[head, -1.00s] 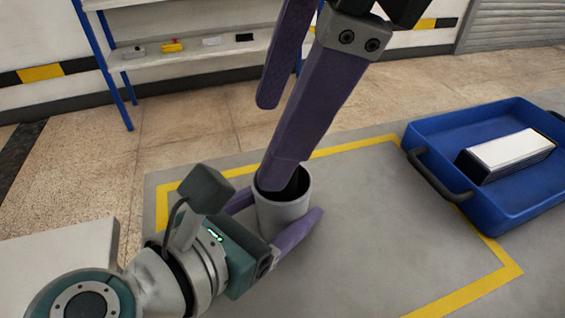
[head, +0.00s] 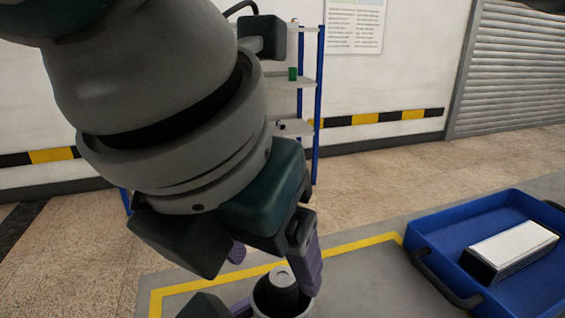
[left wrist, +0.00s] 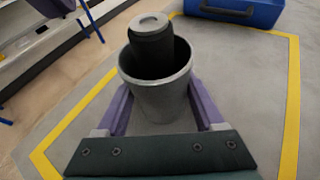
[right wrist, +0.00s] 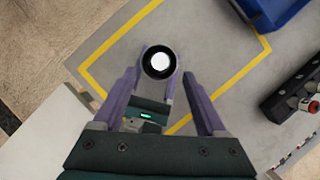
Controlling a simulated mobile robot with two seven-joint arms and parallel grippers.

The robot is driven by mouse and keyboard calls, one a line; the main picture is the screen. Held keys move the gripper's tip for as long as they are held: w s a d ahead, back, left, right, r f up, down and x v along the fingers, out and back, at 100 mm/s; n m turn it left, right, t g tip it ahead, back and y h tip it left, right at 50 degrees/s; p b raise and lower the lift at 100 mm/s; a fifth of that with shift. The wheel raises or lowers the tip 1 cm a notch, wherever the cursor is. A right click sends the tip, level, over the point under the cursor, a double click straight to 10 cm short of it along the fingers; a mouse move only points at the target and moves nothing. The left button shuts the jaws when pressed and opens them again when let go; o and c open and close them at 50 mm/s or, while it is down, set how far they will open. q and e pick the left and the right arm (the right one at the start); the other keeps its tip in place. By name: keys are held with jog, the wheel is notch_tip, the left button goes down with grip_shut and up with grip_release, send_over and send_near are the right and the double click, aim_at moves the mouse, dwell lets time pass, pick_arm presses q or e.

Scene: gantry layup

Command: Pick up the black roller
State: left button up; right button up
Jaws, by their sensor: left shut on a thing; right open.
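The black roller (left wrist: 151,45) stands upright in a grey cup (left wrist: 160,100), its pale round end above the rim. In the head view the roller (head: 283,296) is low in the picture. My left gripper (left wrist: 160,90) is shut on the cup, one purple finger on each side. My right gripper (head: 272,258) is open above the cup. In the right wrist view the roller's white end (right wrist: 160,62) lies between the two open fingertips and a little beyond them; the fingers do not appear to touch it. My right arm hides much of the head view's left side.
A blue tray (head: 430,244) with a white-topped block (head: 514,244) sits to the right on the grey table. A yellow line (head: 345,248) marks the table around the cup. A shelf stands behind.

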aim_at(282, 277)
jog(key=x, duration=0.4)
jog(key=shift+w+d+f, duration=0.2)
jog(key=shift+w+f, duration=0.05)
jog(key=shift+w, duration=0.1)
jog(key=shift+c, duration=0.2)
grip_shut()
jog(key=shift+r, duration=0.1)
dwell(0.8)
